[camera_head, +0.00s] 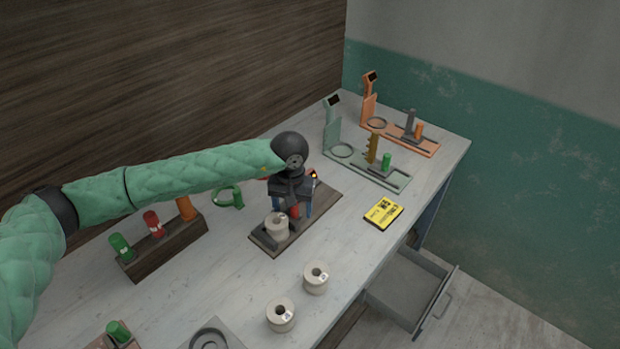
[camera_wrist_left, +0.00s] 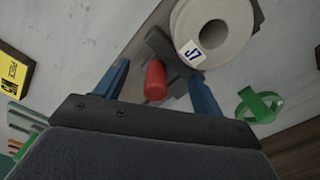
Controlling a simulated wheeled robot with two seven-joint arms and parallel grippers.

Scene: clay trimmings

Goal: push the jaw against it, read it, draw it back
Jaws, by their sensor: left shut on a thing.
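My left gripper (camera_head: 295,210) is over the gauge with the dark base (camera_head: 262,241) near the middle of the table. It is shut on the red knob (camera_wrist_left: 155,82) of the sliding jaw; in the left wrist view the blue fingers stand on either side of the knob. A pale ring-shaped clay piece (camera_head: 277,226) with a hole stands on the base beside the knob. It also shows in the left wrist view (camera_wrist_left: 232,48), labelled J7. The dark jaw (camera_wrist_left: 160,42) lies close to the piece; I cannot tell whether they touch. My right gripper is not in view.
Two more pale clay pieces (camera_head: 316,278) stand at the front. A yellow card (camera_head: 383,212) lies to the right, with green (camera_head: 398,181) and orange (camera_head: 429,150) gauges behind. A knob rack (camera_head: 166,246) is at left. A drawer (camera_head: 412,285) hangs open at the front right.

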